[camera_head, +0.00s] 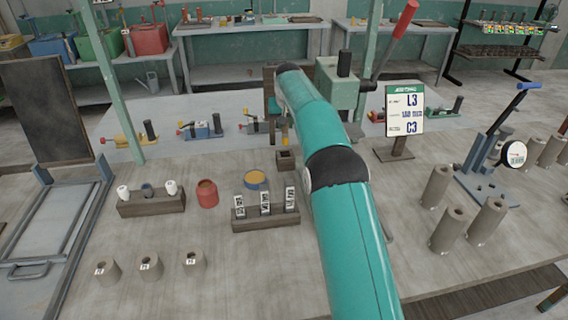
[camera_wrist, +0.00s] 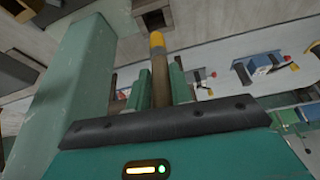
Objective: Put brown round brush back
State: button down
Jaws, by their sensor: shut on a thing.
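My gripper (camera_wrist: 161,84) is shut on a brown round brush (camera_wrist: 159,72), a brown stick with a yellow end that points away from the wrist. In the head view the brush (camera_head: 285,136) hangs roughly upright just above a small dark square wooden block (camera_head: 286,161). The block also shows in the wrist view (camera_wrist: 140,9), with a dark opening beyond the yellow end. The brush looks apart from the block. My teal arm hides part of the gripper in the head view.
A wooden rack with labelled pieces (camera_head: 266,222), a yellow-topped blue tin (camera_head: 256,180) and a red pot (camera_head: 207,194) stand left of my arm. A green press (camera_head: 338,88) with a red-handled lever stands close behind. Grey cylinders (camera_head: 438,187) stand at right.

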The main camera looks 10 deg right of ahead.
notch_tip(320, 180, down, 10)
jog(key=shift+r, duration=0.1)
jog(key=c, duration=1.3)
grip_release()
jog(key=shift+o, duration=0.2)
